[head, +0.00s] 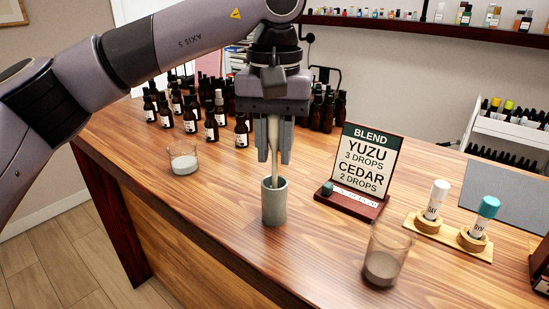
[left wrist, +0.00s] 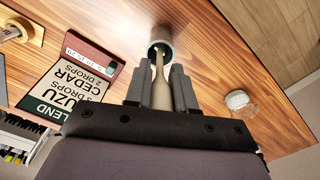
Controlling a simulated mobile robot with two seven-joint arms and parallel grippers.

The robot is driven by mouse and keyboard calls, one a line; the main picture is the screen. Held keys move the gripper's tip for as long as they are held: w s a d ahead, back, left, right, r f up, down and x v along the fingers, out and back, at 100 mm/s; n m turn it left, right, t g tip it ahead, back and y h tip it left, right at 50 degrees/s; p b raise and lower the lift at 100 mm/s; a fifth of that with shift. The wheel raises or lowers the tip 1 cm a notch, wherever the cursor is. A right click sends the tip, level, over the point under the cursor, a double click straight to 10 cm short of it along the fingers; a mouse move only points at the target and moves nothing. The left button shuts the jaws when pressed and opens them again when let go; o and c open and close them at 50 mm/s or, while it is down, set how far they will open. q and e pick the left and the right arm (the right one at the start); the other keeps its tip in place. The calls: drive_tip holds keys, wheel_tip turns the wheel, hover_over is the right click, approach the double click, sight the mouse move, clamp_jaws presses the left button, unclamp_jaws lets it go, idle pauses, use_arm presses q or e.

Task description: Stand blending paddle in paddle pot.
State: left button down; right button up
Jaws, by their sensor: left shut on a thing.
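My left gripper (head: 274,157) points straight down over the counter and is shut on the pale blending paddle (head: 274,140). The paddle hangs close to upright with its lower end at the mouth of the grey-green paddle pot (head: 275,203). In the left wrist view the paddle (left wrist: 161,88) runs between the fingers (left wrist: 161,85) and its tip overlaps the opening of the pot (left wrist: 160,48). I cannot tell how deep the tip sits inside. The pot stands upright on the counter, below the fingertips. My right gripper is not in view.
A glass (head: 182,158) with pale contents stands left of the pot, another glass (head: 386,255) to the right. The blend sign (head: 364,160) stands right of my gripper. Several dark bottles (head: 190,120) stand behind. Two capped vials sit in a wooden holder (head: 449,237). The counter (head: 215,205) is clear around the pot.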

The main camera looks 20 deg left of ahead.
sight(275, 163)
use_arm(q)
drive_tip(key=shift+f, duration=1.05)
drive_tip(key=shift+f, duration=0.2)
drive_tip(key=c, duration=0.9)
unclamp_jaws()
drive_tip(key=shift+c, duration=0.2)
drive_tip(key=shift+r, duration=0.15)
